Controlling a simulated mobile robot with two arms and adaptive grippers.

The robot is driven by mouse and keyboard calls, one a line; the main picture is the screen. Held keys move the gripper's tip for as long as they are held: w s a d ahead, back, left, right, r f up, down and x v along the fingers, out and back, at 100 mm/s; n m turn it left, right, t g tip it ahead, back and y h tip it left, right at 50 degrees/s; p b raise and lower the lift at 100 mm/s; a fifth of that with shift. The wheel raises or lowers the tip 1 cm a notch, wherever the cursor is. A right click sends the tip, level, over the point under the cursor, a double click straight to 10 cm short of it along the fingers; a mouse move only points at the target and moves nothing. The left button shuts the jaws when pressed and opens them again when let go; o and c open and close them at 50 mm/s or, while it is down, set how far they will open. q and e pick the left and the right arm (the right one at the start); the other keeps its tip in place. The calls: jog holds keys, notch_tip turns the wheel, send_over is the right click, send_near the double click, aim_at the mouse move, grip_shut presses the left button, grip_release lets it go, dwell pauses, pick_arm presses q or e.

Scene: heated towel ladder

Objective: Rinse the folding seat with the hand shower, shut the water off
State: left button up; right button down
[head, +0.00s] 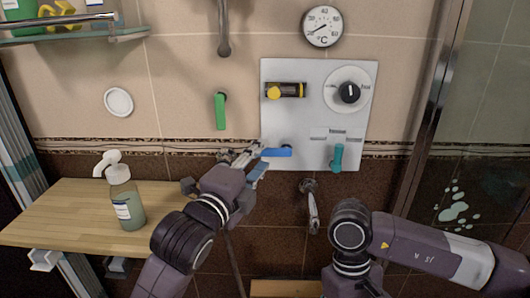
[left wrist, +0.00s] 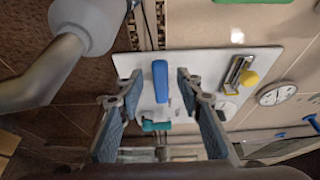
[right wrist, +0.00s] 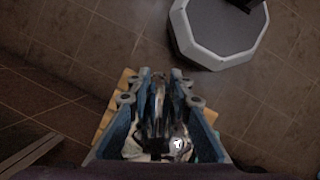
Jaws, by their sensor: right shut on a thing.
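The blue lever (head: 277,152) sticks out of the white control panel (head: 290,125). My left gripper (head: 250,157) is at the lever. In the left wrist view my left gripper (left wrist: 155,85) is open, one finger on each side of the blue lever (left wrist: 160,80), with gaps showing. In the right wrist view my right gripper (right wrist: 158,85) is shut on a dark, shiny object (right wrist: 158,112), apparently the hand shower; the fingers partly hide it. Tan wooden slats, apparently the folding seat (right wrist: 126,82), show below it. The seat's edge (head: 285,288) also shows at the bottom of the head view.
The panel also carries a yellow knob (head: 274,91), a black dial (head: 348,92) and a teal lever (head: 338,157). A green lever (head: 220,112) is at left. A soap bottle (head: 125,200) stands on a wooden shelf (head: 60,215). A glass screen (head: 480,130) is at right.

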aim_at(263, 154)
pick_arm(q)
jog(key=shift+x, duration=1.55)
grip_shut()
